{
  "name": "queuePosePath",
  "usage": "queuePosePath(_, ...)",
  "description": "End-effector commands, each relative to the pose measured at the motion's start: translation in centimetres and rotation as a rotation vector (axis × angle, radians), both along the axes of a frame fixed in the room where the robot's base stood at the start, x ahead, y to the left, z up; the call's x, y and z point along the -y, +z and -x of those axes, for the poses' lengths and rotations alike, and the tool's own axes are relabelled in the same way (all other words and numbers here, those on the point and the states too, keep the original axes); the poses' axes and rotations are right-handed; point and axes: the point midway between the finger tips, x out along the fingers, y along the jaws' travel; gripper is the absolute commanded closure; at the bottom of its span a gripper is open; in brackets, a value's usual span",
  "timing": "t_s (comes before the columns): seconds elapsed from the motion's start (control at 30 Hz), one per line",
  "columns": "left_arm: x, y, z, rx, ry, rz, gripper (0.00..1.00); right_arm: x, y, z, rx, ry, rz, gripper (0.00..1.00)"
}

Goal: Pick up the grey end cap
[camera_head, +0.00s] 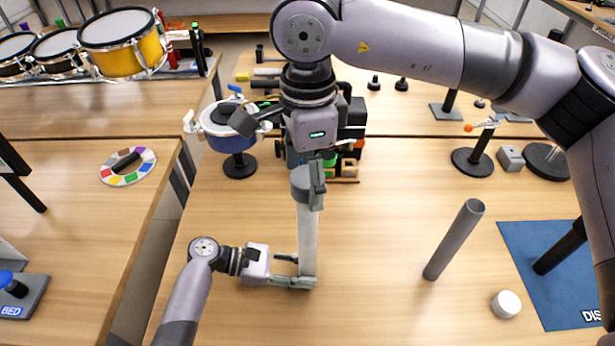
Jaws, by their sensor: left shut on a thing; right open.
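My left gripper (303,272) comes in low from the left and is shut on the lower part of a long pale tube (308,238). My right gripper (308,180) hangs down at the tube's upper end and is open, its grey fingertips overlapping the tube's top in this view. Whether they touch the tube is unclear. A round white cap (506,304) lies on the table at the lower right. A darker grey tube (453,240) stands right of centre.
A blue mat (545,255) with a black post lies at the right. A blue pot (230,138) on a stand and crowded items are behind my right gripper. A gap separates the left table (70,235) from the main table. The table between the two tubes is clear.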

Motion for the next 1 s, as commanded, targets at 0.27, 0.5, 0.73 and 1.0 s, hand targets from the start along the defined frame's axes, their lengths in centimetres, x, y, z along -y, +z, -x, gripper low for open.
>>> queuePosePath(0.27,0.02,-0.05,0.02,0.0,0.0,-0.001,0.85,0.01,-0.34,-0.01,0.001,0.0,-0.001,0.36)
queuePosePath(0.5,0.01,-0.04,0.02,0.0,0.0,-0.001,0.85,0.01,-0.32,-0.01,0.001,0.0,-0.001,0.52)
queuePosePath(0.73,0.0,-0.05,0.02,0.0,0.0,-0.001,0.85,0.01,-0.31,-0.01,0.001,0.0,-0.001,0.67)
queuePosePath(1.0,0.0,-0.05,0.02,0.0,0.0,-0.001,0.85,0.01,-0.3,-0.01,0.001,0.0,-0.001,0.82)
